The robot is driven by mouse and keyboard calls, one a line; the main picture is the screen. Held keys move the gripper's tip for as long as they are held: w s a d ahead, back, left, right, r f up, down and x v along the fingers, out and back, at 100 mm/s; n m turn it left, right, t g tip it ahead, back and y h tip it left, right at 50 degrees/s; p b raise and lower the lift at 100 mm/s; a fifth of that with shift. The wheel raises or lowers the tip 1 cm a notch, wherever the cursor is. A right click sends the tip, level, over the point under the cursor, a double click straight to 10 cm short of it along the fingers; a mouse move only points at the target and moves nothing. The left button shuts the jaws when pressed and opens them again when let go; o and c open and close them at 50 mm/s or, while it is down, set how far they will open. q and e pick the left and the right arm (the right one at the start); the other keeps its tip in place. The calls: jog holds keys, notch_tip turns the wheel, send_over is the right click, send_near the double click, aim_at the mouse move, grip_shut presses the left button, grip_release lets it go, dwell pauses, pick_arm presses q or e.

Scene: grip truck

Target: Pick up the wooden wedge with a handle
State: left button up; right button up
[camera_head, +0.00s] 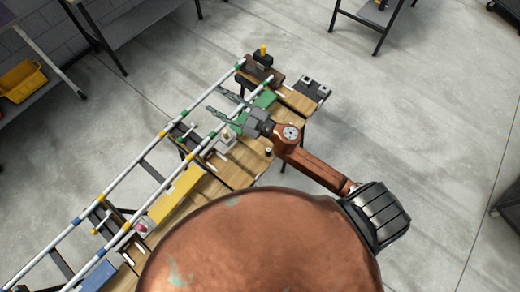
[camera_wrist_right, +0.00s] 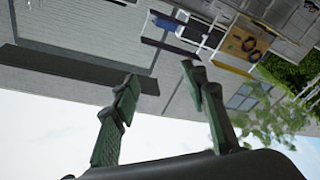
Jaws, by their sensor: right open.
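My right gripper (camera_head: 220,102) is open over the far part of the long wooden workbench (camera_head: 232,174), near the rails. In the right wrist view, its two fingers stand apart with nothing between them (camera_wrist_right: 160,76). I cannot make out a wooden wedge with a handle for certain in either view. A small dark block with a yellow knob (camera_head: 263,56) stands at the bench's far end, beyond the gripper. A small pale object with a grey top (camera_head: 227,139) sits on the bench close below the gripper. My left gripper is not in view.
Two long white rails (camera_head: 150,145) with coloured bands run along the bench. A yellow block (camera_head: 176,194) and a red button box (camera_head: 143,227) lie nearer. A black fixture (camera_head: 313,88) is at the far right end. Open concrete floor lies to the right.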

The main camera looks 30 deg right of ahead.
jog(key=s+a+f+n+g+y, duration=0.3)
jog(key=s+a+n+g+y, duration=0.3)
jog(key=a+n+g, duration=0.4)
jog(key=g+h, duration=0.6)
jog(key=h, duration=1)
send_over(269, 150)
jog(key=a, duration=0.1)
jog(key=f, duration=1.3)
jog(key=w+f, duration=0.1)
jog(key=f, duration=0.5)
jog(key=shift+a+f+b, duration=0.15)
jog(key=shift+f+b, duration=0.1)
jog(key=shift+b, duration=0.1)
jog(key=shift+s+d+f+h, duration=0.15)
jog(key=shift+d+f, duration=0.1)
jog(key=shift+f, duration=0.35)
jog(key=shift+w+d+f+h, duration=0.15)
jog(key=shift+d+f, duration=0.1)
jog(key=shift+f, duration=0.3)
jog(key=shift+s+d+f+b, duration=0.1)
jog(key=shift+s+f+b, duration=0.1)
jog(key=shift+f, duration=1.2)
jog(key=shift+s+f+b, duration=0.15)
jog(key=shift+f, duration=1.2)
